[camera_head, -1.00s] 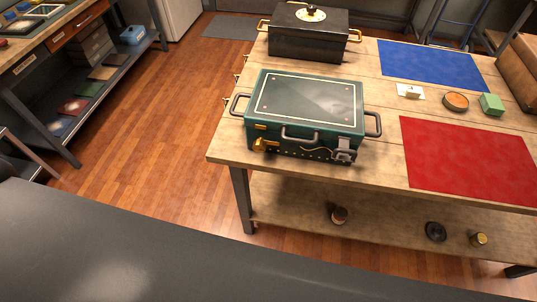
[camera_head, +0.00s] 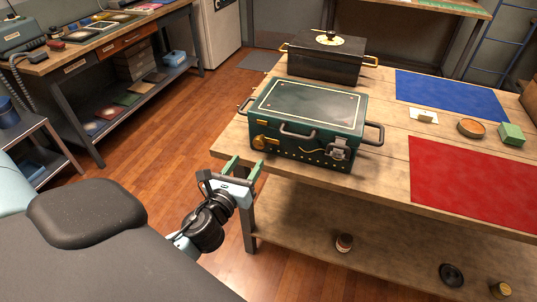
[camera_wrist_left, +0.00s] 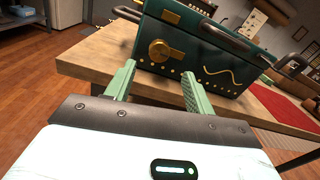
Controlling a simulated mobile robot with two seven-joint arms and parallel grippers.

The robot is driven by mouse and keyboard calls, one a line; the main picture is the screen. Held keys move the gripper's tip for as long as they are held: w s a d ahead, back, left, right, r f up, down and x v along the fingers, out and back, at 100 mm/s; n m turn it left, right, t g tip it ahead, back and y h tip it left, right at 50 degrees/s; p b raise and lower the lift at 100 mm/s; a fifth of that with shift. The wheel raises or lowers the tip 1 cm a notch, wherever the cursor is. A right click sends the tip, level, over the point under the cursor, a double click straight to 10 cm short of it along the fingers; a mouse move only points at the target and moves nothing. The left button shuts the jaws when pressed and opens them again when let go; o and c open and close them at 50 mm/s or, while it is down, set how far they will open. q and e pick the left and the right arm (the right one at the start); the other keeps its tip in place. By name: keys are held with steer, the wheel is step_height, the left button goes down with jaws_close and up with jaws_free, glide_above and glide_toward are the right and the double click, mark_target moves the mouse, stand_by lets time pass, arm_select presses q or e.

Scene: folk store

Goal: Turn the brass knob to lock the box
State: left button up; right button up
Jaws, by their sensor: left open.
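The dark green metal box (camera_head: 307,106) sits closed on the wooden table, its front facing me. The brass knob (camera_head: 262,142) is low on the left of its front face. In the left wrist view the knob (camera_wrist_left: 158,51) is round with a bar reaching right, on the box front (camera_wrist_left: 205,65). My left gripper (camera_head: 245,166) is open and empty, just off the table's front left corner, below and in front of the knob. In the left wrist view its green fingers (camera_wrist_left: 157,84) stand apart below the knob, not touching it. My right gripper is not in view.
The wooden table (camera_head: 385,170) has a black box (camera_head: 327,58) behind the green one. A blue mat (camera_head: 452,94), a red mat (camera_head: 475,180), an orange round dish (camera_head: 471,127) and a green block (camera_head: 511,134) lie to the right. A lower shelf holds small items.

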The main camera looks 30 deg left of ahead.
mark_target(258, 145)
arm_select(q)
steer(key=x, duration=0.6)
steer(key=shift+w+a, duration=0.1)
steer(key=shift+w, duration=0.15)
steer(key=shift+w+a, duration=0.1)
steer(key=shift+w, duration=0.55)
steer(key=shift+c, duration=0.2)
steer(key=c, duration=0.9)
steer(key=shift+c, duration=0.2)
